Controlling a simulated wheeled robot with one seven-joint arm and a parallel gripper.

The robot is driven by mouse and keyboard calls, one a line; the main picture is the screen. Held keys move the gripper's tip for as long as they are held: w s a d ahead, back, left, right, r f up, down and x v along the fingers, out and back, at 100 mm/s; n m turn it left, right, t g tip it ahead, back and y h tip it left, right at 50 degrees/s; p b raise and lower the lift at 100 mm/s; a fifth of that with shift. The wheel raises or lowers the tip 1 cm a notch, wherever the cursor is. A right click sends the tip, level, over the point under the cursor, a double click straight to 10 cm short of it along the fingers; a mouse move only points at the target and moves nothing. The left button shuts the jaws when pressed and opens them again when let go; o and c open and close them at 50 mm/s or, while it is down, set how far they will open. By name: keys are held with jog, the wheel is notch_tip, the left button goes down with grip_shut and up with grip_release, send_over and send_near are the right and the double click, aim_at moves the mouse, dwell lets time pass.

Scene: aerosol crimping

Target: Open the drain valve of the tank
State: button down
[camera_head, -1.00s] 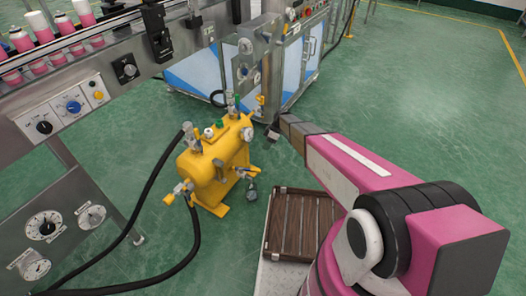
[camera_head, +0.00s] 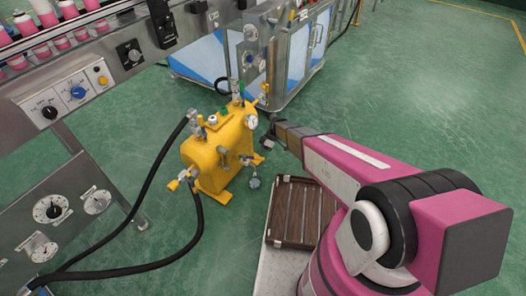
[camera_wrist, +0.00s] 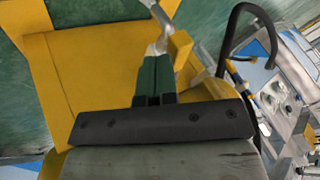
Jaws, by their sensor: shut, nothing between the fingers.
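I cannot tell for sure which is the drain valve. My gripper (camera_head: 268,138) is just right of the tank, small and partly hidden by my arm. In the wrist view the shut green fingers of my gripper (camera_wrist: 155,64) hold nothing. They point at a silver fitting (camera_wrist: 158,38) in front of the yellow tank (camera_wrist: 95,70); contact is unclear.
Black hoses (camera_head: 158,170) curve from the tank to the left. A conveyor machine with dials (camera_head: 55,205) stands at left, a metal-framed machine (camera_head: 290,60) behind. Open floor (camera_head: 430,90) is at right.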

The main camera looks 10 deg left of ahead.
aim_at(262, 159)
jog(key=s+m, duration=0.1)
jog(key=s+m+t+y, duration=0.1)
jog(key=s+m, duration=0.1)
jog(key=shift+s+d+r+t, duration=0.1)
jog(key=shift+s+d+t, duration=0.2)
jog(key=shift+s, duration=0.1)
jog(key=shift+s+a, duration=0.1)
